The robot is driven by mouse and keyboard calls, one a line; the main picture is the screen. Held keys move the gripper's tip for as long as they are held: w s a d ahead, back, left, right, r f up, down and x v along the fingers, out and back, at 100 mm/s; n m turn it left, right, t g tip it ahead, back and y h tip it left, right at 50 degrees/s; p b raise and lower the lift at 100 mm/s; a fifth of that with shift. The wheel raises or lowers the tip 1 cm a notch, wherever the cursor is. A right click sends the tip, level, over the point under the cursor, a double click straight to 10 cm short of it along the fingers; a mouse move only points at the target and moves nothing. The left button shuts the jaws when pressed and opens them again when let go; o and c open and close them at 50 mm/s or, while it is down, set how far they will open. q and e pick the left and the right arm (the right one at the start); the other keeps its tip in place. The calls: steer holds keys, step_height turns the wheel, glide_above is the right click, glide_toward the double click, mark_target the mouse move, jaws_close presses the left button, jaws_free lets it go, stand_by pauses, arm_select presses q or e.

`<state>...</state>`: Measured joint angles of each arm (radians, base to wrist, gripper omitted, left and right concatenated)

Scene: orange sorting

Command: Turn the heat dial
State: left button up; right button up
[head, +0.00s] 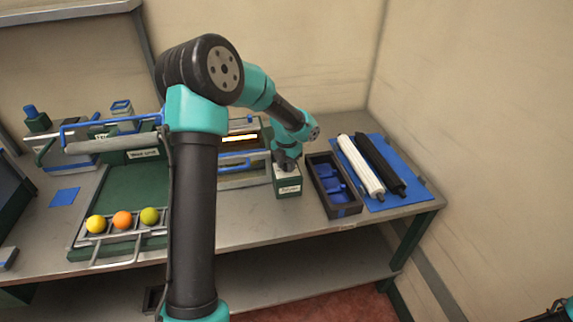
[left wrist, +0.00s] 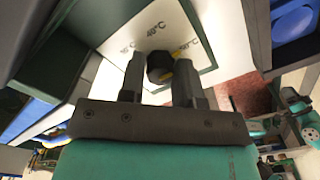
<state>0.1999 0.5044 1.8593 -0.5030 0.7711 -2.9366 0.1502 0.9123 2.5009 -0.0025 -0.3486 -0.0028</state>
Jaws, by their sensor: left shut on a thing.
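The heat dial (left wrist: 160,67) is a dark knob with a yellow mark, on a white plate printed with temperature figures in the left wrist view. The fingers of my left gripper (left wrist: 160,82) stand on both sides of the knob and are shut on it. In the head view my left gripper (head: 287,160) points down onto the top of a small green and white box (head: 288,184). The knob itself is hidden there by the gripper. My right gripper is not in view; only a bit of teal arm shows at the lower right corner.
A dark tray (head: 322,172) with blue pieces stands just right of the box. A white roll (head: 360,166) and a black roll (head: 381,164) lie on a blue mat (head: 412,198). Yellow, orange and green fruit sit on a rack (head: 108,240) at left.

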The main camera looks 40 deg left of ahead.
arm_select(q)
steer(key=o, duration=0.9)
steer(key=shift+r, duration=0.1)
step_height(320, 180, up, 12)
steer(key=shift+f, duration=0.1)
stand_by(0.5)
